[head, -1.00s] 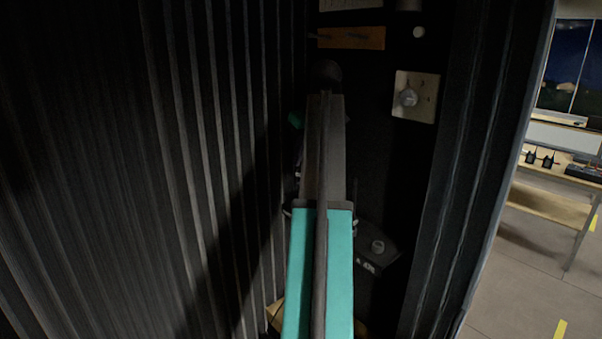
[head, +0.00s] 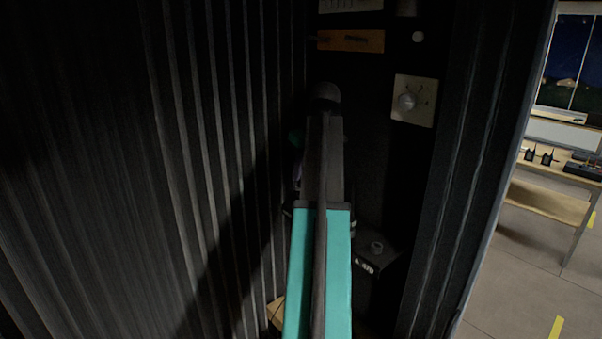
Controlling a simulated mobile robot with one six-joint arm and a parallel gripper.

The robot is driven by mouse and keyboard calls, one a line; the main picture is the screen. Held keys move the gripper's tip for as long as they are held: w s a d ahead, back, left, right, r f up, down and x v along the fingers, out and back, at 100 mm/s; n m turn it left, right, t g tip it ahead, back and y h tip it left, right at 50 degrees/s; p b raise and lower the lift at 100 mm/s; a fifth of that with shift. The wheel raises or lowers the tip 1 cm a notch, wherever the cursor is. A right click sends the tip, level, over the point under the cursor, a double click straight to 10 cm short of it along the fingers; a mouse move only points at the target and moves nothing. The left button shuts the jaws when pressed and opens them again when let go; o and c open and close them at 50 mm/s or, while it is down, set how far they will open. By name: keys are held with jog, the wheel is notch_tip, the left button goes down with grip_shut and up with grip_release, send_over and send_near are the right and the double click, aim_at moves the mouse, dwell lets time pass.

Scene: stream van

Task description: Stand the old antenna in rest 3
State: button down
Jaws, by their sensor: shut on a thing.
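My arm, with its teal link and dark forearm, reaches away from me up the middle of the head view. Its far end is a dark rounded joint. My gripper is hidden beyond or below the arm, so its fingers do not show. I cannot make out the old antenna. No rest marked 3 can be told apart. A small dark green piece and a purplish piece show faintly left of the forearm; I cannot tell what they are.
A ribbed dark wall (head: 215,120) stands close on the left. An orange strip (head: 350,41) and a pale dial plate (head: 413,101) are on the back wall. A dark labelled box (head: 376,264) sits right of my arm. Beyond the doorway, a bench (head: 545,197) holds small dark devices.

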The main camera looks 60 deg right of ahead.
jog(key=shift+f, duration=0.9)
jog(key=shift+f, duration=0.15)
jog(key=c, duration=1.9)
grip_release()
jog(key=shift+r, duration=0.25)
jog(key=shift+b+v, duration=1.4)
jog(key=shift+v, duration=2.3)
